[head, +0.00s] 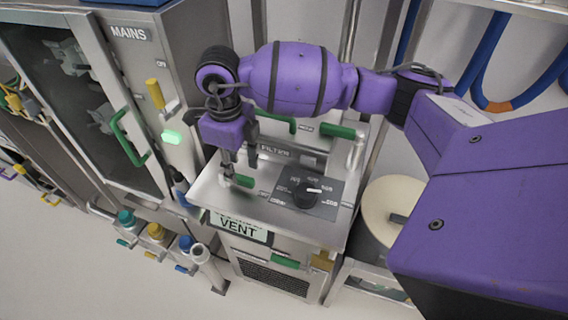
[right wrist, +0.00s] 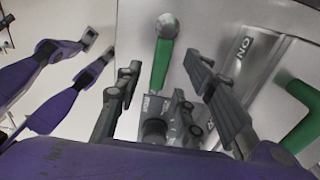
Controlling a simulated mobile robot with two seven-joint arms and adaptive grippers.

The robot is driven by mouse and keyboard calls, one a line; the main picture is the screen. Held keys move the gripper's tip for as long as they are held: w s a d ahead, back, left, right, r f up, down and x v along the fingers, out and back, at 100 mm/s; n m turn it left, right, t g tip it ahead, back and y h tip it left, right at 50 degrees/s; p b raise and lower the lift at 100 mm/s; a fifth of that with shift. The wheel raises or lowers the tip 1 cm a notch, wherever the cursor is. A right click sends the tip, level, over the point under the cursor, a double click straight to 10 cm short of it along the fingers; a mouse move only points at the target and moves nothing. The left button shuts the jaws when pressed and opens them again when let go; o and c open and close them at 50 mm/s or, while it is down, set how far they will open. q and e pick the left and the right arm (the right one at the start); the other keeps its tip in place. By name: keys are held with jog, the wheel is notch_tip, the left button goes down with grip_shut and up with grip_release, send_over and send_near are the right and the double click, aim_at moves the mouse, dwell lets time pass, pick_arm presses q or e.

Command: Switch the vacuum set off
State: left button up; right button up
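A steel console labelled VENT (head: 238,228) stands in the middle of the head view. Its sloping top carries a short green lever (head: 243,181) and a black dial (head: 307,198) on a dark scale plate. I can read no label naming a vacuum set. My right gripper (head: 238,165) points down over the green lever. In the right wrist view my right gripper (right wrist: 164,72) is open, with the green lever (right wrist: 162,62) between its fingers in the picture. A gap shows on both sides, and I cannot tell how far down the fingers reach. My left gripper is not identifiable.
A MAINS cabinet (head: 128,33) stands at left, with a yellow lever (head: 156,94), a lit green lamp (head: 172,137) and a green door handle (head: 130,138). More green handles (head: 338,131) sit behind the console top. A round drum (head: 392,208) stands right. Floor is free at lower left.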

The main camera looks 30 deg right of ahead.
aim_at(239, 177)
notch_tip(239, 177, up, 9)
jog(key=shift+f, duration=0.1)
dwell(0.6)
